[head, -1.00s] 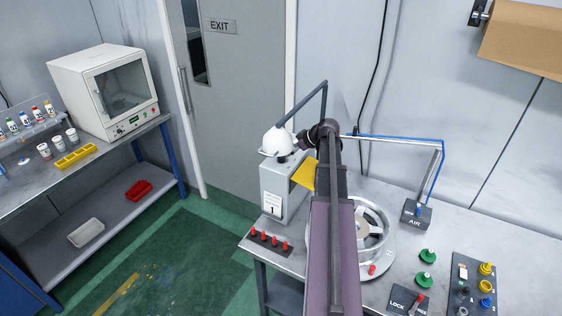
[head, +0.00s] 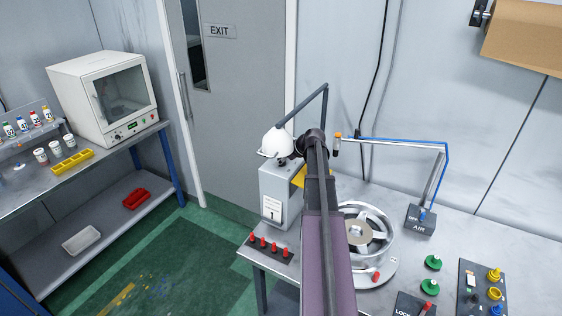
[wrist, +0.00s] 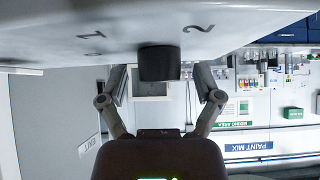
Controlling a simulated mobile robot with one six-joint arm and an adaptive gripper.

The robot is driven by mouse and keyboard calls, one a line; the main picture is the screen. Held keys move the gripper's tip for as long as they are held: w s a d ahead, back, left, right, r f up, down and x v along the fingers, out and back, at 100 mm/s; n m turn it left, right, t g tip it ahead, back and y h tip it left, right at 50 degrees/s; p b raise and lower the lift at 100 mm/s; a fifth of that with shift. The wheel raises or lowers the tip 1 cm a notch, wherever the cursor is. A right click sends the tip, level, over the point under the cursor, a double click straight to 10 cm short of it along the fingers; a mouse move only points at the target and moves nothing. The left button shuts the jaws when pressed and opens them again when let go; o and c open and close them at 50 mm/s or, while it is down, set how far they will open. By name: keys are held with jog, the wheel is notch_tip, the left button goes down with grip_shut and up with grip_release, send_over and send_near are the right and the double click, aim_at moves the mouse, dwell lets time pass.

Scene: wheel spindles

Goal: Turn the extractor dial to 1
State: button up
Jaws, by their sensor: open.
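The extractor dial (wrist: 159,63) is a black knob on a pale surface in the wrist view, with the marks 1 (wrist: 91,36) and 2 (wrist: 199,28) on either side of it. I cannot tell where it points. My gripper (wrist: 160,85) is open, with one finger on each side of the dial; contact is not clear. In the head view the white extractor hood (head: 277,141) hangs on a dark jointed arm, beside the end of my arm. My gripper's fingers cannot be made out there, and the dial is hidden.
A grey box (head: 272,190) labelled 1 stands under the hood. A wheel (head: 372,218) on a round stand, a blue-hosed air arm (head: 418,219) and red pegs (head: 262,243) share the bench. A white oven (head: 100,95) stands on the left shelf.

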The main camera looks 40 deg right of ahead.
jog(key=c, duration=1.1)
jog(key=shift+c, duration=0.2)
jog(key=shift+h, duration=0.3)
jog(key=shift+m+h, duration=0.3)
jog(key=shift+m, duration=0.4)
jog(key=o, duration=1.1)
jog(key=shift+o, duration=0.2)
jog(key=shift+n, duration=0.3)
